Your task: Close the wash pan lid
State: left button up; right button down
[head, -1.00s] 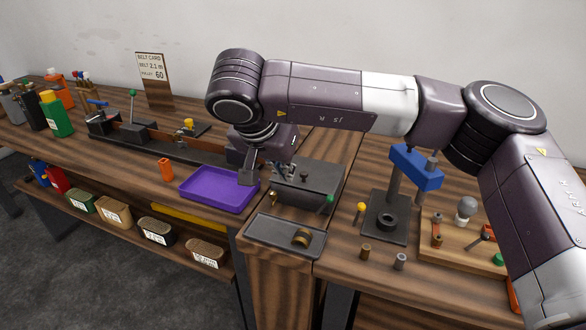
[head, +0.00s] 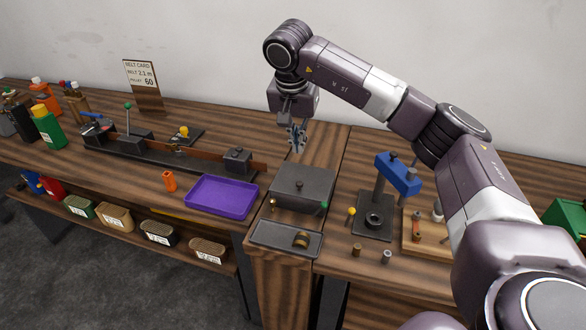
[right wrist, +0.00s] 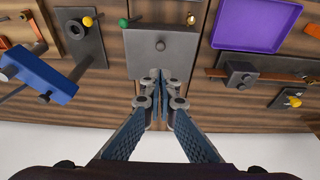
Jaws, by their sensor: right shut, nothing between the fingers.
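The wash pan (head: 296,203) is a dark grey box with a brass fitting and a green knob on its front. Its flat grey lid (head: 312,178), with a small dark knob, lies level over the top and looks shut, with no open gap visible. The lid also shows in the right wrist view (right wrist: 160,60). My right gripper (head: 298,150) is shut and empty, above and behind the lid's back edge. In the right wrist view its fingertips (right wrist: 160,74) point toward the lid's edge; I cannot tell whether they touch. My left gripper is not in view.
A grey tray (head: 262,237) with a brass part stands in front of the pan. A purple tray (head: 221,197) is to its left, and a blue-headed press (head: 398,172) to its right. A long black rig (head: 150,150) lies farther left. Bare wood is behind the pan.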

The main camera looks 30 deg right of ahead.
jog(key=p, duration=0.3)
send_over(299, 186)
jog(key=x, duration=0.3)
jog(key=a+x, duration=0.1)
jog(key=x, duration=0.2)
jog(key=s+x, duration=0.1)
jog(key=x, duration=0.2)
jog(key=shift+a+f, duration=0.15)
jog(key=shift+f, duration=0.15)
jog(key=shift+f+p, duration=0.35)
jog(key=shift+f, duration=0.45)
jog(key=shift+a, duration=0.1)
jog(key=shift+s+a+f+b, duration=0.15)
jog(key=shift+s+f+b, duration=0.05)
jog(key=shift+f+b, duration=0.8)
jog(key=shift+s, duration=0.15)
jog(key=shift+s+a, duration=0.15)
